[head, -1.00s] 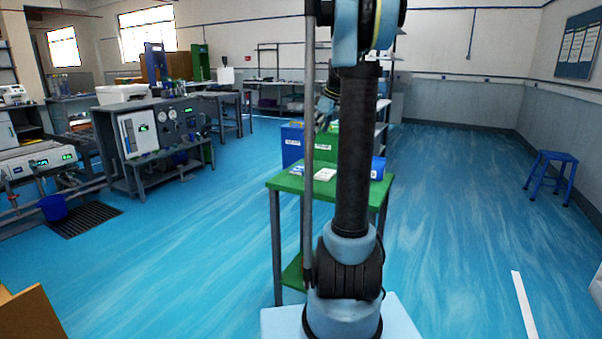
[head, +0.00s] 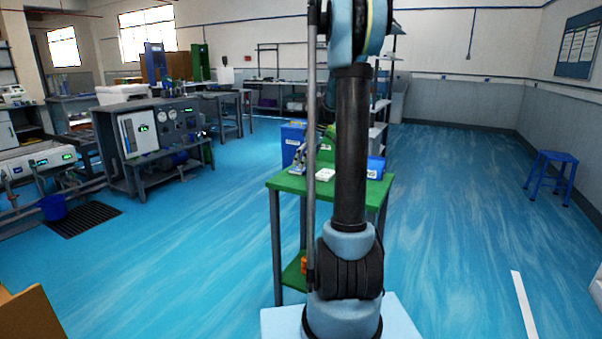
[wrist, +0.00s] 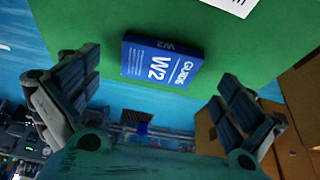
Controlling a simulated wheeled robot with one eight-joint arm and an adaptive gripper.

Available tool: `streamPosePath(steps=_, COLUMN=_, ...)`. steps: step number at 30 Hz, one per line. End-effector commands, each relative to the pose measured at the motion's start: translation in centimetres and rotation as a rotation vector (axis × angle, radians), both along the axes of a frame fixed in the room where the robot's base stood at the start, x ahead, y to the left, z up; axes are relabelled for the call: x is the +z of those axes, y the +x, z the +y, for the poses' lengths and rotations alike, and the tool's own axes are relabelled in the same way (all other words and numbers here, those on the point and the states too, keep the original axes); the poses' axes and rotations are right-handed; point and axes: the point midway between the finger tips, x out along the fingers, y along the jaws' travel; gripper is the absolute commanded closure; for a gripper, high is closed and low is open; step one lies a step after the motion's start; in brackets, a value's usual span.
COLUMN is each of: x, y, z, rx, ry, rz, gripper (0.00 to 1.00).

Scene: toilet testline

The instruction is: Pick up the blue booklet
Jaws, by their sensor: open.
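The blue booklet (wrist: 160,65) lies on the green table top in the wrist view, with white "GUIDE W2" lettering on its cover. It is near the table edge. My gripper (wrist: 157,84) is open, with one finger left of the booklet and one right of it; neither appears to touch it. In the head view, my gripper is at the left part of the green table (head: 285,184), partly hidden behind my arm and a thin pole. I cannot make out the booklet clearly there.
A white card (head: 325,175) lies on the table. A blue bin (head: 291,138) stands behind, and a small blue bin (head: 376,166) is at the right. A brown box-like thing (wrist: 303,100) is at the right of the wrist view. A blue stool (head: 553,170) stands far right.

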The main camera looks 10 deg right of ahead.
Motion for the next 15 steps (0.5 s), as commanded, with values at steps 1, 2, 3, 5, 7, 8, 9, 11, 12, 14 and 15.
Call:
streamPosePath(steps=1, x=-0.6, y=0.2, z=0.2, rx=0.001, ry=0.0, rz=0.0, gripper=0.0)
streamPosePath(steps=2, x=-1.0, y=0.2, z=0.4, rx=0.001, ry=0.0, rz=0.0, gripper=0.0)
streamPosePath(steps=3, x=-1.3, y=0.3, z=0.5, rx=0.001, ry=0.0, rz=0.0, gripper=0.0)
streamPosePath(steps=5, x=-1.8, y=0.4, z=0.6, rx=0.001, ry=0.0, rz=0.0, gripper=0.0)
streamPosePath(steps=7, x=-2.0, y=0.5, z=0.7, rx=0.0, ry=0.0, rz=0.0, gripper=0.0)
streamPosePath(steps=8, x=-2.1, y=0.5, z=0.7, rx=0.0, ry=0.0, rz=0.0, gripper=0.0)
streamPosePath(steps=9, x=-2.1, y=0.5, z=0.8, rx=0.0, ry=0.0, rz=0.0, gripper=0.0)
streamPosePath(steps=11, x=-2.1, y=0.5, z=0.7, rx=0.0, ry=0.0, rz=0.0, gripper=0.0)
streamPosePath(steps=12, x=-2.1, y=0.5, z=0.7, rx=0.0, ry=0.0, rz=0.0, gripper=0.0)
streamPosePath(steps=14, x=-2.1, y=0.5, z=0.7, rx=0.0, ry=0.0, rz=0.0, gripper=0.0)
streamPosePath(steps=15, x=-2.1, y=0.5, z=0.7, rx=0.0, ry=0.0, rz=0.0, gripper=0.09)
